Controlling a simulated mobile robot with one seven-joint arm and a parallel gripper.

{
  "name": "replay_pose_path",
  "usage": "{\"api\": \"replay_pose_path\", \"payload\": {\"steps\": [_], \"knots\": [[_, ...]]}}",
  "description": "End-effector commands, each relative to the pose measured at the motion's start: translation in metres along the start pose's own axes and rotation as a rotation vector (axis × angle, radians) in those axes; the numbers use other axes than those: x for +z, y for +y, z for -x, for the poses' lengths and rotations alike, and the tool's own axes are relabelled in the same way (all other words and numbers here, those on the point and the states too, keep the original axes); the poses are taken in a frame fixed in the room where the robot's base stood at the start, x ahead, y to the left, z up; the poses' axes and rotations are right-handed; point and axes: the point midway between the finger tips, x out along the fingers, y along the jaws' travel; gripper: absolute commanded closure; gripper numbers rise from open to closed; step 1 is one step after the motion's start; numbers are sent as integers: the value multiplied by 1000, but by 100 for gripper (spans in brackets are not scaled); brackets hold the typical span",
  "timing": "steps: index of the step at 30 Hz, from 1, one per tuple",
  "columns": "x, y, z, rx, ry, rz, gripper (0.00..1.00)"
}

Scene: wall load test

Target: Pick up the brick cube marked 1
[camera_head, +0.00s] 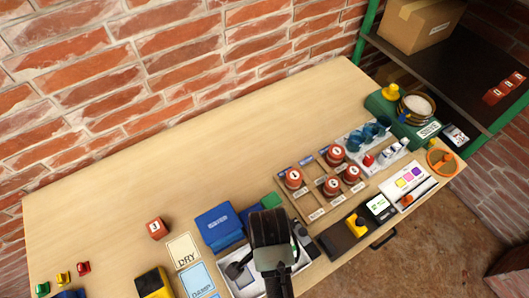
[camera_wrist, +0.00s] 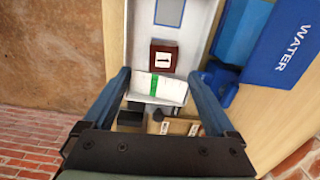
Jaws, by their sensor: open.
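In the wrist view a dark red-brown cube (camera_wrist: 163,56) with a white label reading 1 sits in a white tray (camera_wrist: 196,30).
A blue WATER box (camera_wrist: 285,45) stands right of the tray, close to my right finger. Red-lidded jars (camera_head: 293,178) stand in a rack to the right. Red cubes (camera_head: 497,92) sit on the shelf. The back left of the table (camera_head: 150,165) is clear beside the brick wall.

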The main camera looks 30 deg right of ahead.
Motion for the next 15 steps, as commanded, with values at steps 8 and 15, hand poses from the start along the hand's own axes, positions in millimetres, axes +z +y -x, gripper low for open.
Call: {"api": "replay_pose_path", "payload": {"steps": [8, 15], "knots": [[0, -1, -30, -2, 1, 2, 9], [2, -2, -54, 1, 0, 2, 9]]}}
